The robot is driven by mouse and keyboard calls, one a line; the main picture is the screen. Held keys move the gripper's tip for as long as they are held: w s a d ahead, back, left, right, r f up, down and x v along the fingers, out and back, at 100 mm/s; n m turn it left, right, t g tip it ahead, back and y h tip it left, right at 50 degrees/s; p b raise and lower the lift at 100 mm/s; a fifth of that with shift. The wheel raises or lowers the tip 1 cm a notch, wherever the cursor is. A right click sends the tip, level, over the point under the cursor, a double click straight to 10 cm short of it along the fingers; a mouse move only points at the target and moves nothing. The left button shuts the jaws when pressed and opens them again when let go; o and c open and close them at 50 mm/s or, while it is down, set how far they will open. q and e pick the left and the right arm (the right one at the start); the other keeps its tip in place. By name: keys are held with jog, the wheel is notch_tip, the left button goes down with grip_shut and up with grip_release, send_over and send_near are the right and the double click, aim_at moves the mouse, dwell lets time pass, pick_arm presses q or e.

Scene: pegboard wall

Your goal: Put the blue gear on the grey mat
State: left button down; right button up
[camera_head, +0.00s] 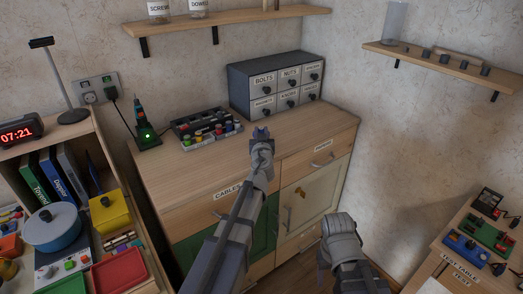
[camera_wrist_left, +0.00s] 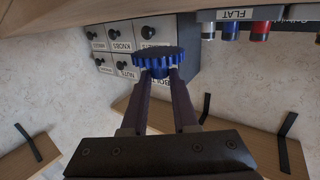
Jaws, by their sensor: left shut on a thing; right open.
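The blue gear (camera_wrist_left: 160,57) is a toothed disc held between the two fingertips of my left gripper (camera_wrist_left: 158,72) in the left wrist view. In the head view only a small bit of the blue gear (camera_head: 260,132) shows at the tip of my left gripper (camera_head: 261,140). The gripper is shut on it, in front of the drawer box and over the wooden cabinet top. My right arm shows low in the head view, but its fingers are not visible. I cannot make out a grey mat in either view.
A grey drawer box (camera_head: 275,85), a rack of coloured items (camera_head: 205,127) and a green-lit tool stand (camera_head: 147,137) stand on the cabinet top (camera_head: 180,172). Its front left is clear. A crowded shelf unit (camera_head: 105,145) is left; a test table (camera_head: 462,250) is right.

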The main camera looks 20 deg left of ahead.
pick_arm(q)
jog(key=shift+f, duration=0.2)
notch_tip(320, 180, down, 4)
jog(key=b, duration=0.3)
jog(key=shift+b, duration=0.4)
jog(key=shift+r, duration=0.15)
jog(key=c, duration=1.1)
grip_release()
jog(key=shift+f, duration=0.2)
jog(key=shift+c, duration=0.2)
jog(key=o, duration=0.5)
jog(key=shift+r, duration=0.1)
jog(key=shift+c, duration=0.2)
